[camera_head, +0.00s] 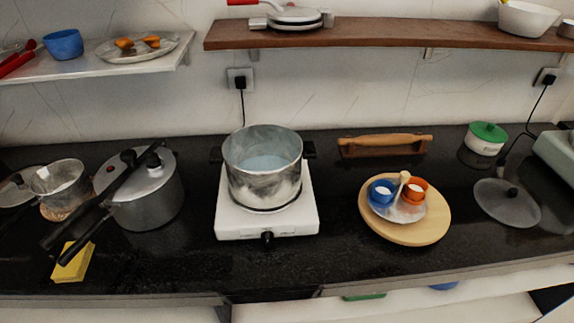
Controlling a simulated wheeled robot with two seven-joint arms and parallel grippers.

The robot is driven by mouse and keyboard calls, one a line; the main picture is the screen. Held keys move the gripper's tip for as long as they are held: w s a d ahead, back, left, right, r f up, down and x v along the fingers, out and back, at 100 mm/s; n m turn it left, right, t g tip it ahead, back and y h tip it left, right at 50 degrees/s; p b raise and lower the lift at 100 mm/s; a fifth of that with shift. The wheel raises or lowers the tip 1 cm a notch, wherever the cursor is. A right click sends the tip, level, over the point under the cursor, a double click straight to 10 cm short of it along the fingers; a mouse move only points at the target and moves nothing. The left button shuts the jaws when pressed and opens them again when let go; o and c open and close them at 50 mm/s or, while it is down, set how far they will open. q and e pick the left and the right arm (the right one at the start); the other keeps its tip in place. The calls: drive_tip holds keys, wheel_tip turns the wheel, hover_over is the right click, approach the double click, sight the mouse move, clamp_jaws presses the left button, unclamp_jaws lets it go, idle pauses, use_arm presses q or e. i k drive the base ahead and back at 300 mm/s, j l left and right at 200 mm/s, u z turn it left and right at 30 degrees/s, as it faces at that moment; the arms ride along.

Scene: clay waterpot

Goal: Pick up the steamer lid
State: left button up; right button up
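A round, flat, see-through grey lid (507,204) with a dark knob lies on the black counter at the right; it looks like the steamer lid. A large open metal pot (262,185) with dark side handles stands upright on a white single-burner stove (228,222) at the middle, with pale bluish liquid inside. A grey metal pressure cooker (150,195) with long black handles and its own lid stands at the left. Neither of my grippers is in view.
A round wooden board (433,229) with small blue and orange cups lies left of the glass lid. A white bowl with a green lid (486,139) stands behind it. A wooden rolling pin (385,141) lies at the back. Wall shelves (320,36) hang above. The counter's front strip is mostly clear.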

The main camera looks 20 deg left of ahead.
sight(507, 202)
drive_tip(key=i+l, duration=0.1)
drive_tip(key=l, duration=0.3)
drive_tip(key=i+l, duration=0.1)
drive_tip(key=l, duration=0.3)
drive_tip(key=i+l, duration=0.1)
drive_tip(key=l, duration=0.3)
drive_tip(key=i+l, duration=0.1)
drive_tip(key=l, duration=0.3)
